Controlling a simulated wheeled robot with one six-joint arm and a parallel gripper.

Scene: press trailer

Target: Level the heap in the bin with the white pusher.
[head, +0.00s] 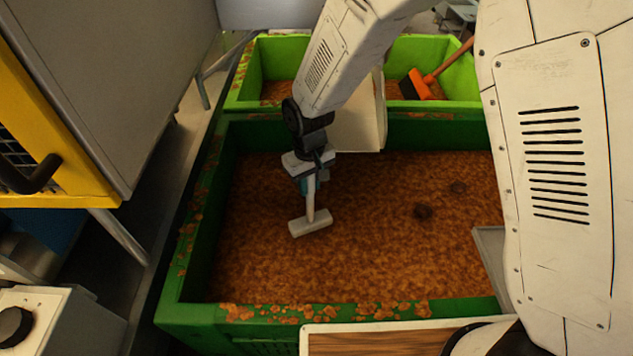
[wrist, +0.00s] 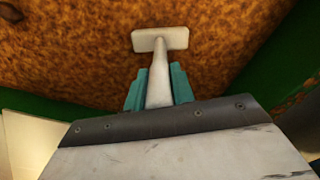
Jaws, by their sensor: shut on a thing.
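The white pusher (head: 310,223) has a short handle and a flat bar head, and hangs head-down over the left part of the bin. My gripper (head: 310,184) is shut on its handle. In the wrist view the teal fingers of my gripper (wrist: 158,90) flank the handle, and the pusher's head (wrist: 160,39) lies beyond them. The dark green bin (head: 190,315) holds a brown, crumbly heap (head: 370,240) that looks fairly even, with two darker spots right of the middle. I cannot tell whether the pusher's head touches the heap.
A light green bin (head: 243,92) stands behind, with an orange brush (head: 416,85) in it. A pale panel (head: 358,125) stands at the bin's back edge. Crumbs lie on the front rim. A yellow-framed machine (head: 60,150) stands at left. A wood-topped board (head: 375,343) is in front.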

